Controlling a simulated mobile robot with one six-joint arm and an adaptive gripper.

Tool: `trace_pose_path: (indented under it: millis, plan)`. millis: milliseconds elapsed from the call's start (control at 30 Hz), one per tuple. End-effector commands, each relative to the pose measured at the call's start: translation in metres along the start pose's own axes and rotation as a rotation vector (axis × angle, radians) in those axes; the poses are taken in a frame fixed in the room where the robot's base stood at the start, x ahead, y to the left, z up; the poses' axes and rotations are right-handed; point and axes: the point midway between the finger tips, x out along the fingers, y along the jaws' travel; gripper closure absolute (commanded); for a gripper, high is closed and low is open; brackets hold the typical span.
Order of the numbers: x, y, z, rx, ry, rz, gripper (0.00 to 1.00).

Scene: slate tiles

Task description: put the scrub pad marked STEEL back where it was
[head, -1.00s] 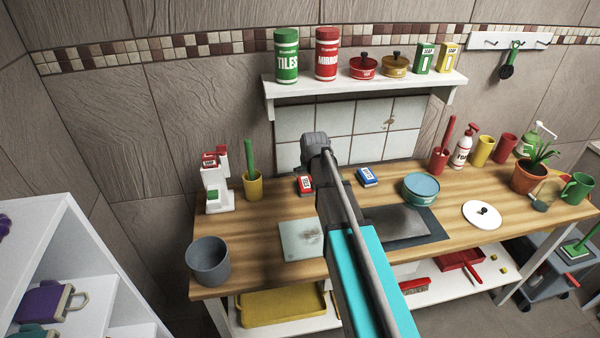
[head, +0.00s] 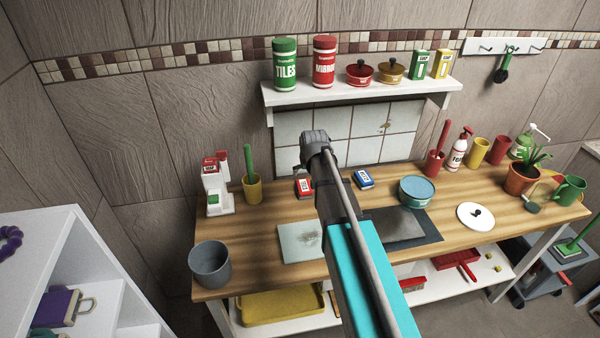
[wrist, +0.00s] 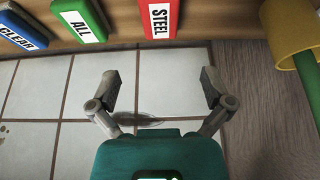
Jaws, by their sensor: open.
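The STEEL scrub pad is red with a white label and stands at the top edge of the wrist view (wrist: 159,18), partly cut off. In the head view the red pad (head: 303,188) lies on the wooden counter, just left of my arm. My gripper (wrist: 160,84) is open and empty in the wrist view, its fingers spread in front of white wall tiles. The pad lies beyond the fingertips, roughly in line with the gap and not touched. In the head view my arm hides the gripper.
A shelf (head: 360,93) with canisters hangs above the counter.

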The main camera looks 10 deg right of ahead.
Motion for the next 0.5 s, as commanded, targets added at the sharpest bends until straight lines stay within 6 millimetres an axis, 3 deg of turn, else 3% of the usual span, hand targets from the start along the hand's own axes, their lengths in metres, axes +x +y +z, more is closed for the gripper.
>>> trace_pose_path:
  millis: [333,500]
  plan:
    - [-0.002,-0.001,0.005,0.000,-0.007,0.000,0.00]
    - [-0.014,-0.006,0.044,-0.001,-0.065,-0.002,0.00]
